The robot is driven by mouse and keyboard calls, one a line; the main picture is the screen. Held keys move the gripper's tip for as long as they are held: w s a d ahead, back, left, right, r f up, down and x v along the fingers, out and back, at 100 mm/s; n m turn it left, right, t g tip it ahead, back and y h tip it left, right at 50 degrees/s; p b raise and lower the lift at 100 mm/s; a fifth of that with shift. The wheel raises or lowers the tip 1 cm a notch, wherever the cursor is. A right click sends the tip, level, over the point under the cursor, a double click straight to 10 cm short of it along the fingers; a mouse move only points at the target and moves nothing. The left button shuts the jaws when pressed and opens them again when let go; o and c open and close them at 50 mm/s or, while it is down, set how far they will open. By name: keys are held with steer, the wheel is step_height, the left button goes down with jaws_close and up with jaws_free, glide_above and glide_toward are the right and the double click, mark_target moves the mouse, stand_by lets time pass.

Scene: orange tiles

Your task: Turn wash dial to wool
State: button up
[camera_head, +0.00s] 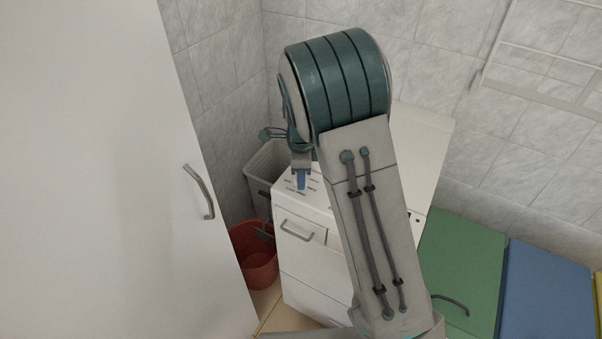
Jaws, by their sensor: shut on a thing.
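A white washing machine (312,263) stands against the tiled wall, with a drawer and a grey handle at its upper front. Small dark marks show on its top panel around my gripper (301,182). My gripper points down, with its blue fingertips low on that panel, shut on the wash dial. The dial itself is hidden by the fingers, and its setting and the word wool are too small to read. My arm covers the right part of the machine.
A tall white door with a grey handle (200,191) fills the left side. A red bucket (256,262) and a light grey bin (262,164) stand left of the machine. Green (462,262) and blue (546,290) panels stand at the right.

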steer(key=o, duration=1)
step_height(320, 180, up, 14)
steer(key=shift+f+b, duration=0.1)
steer(key=shift+b, duration=0.25)
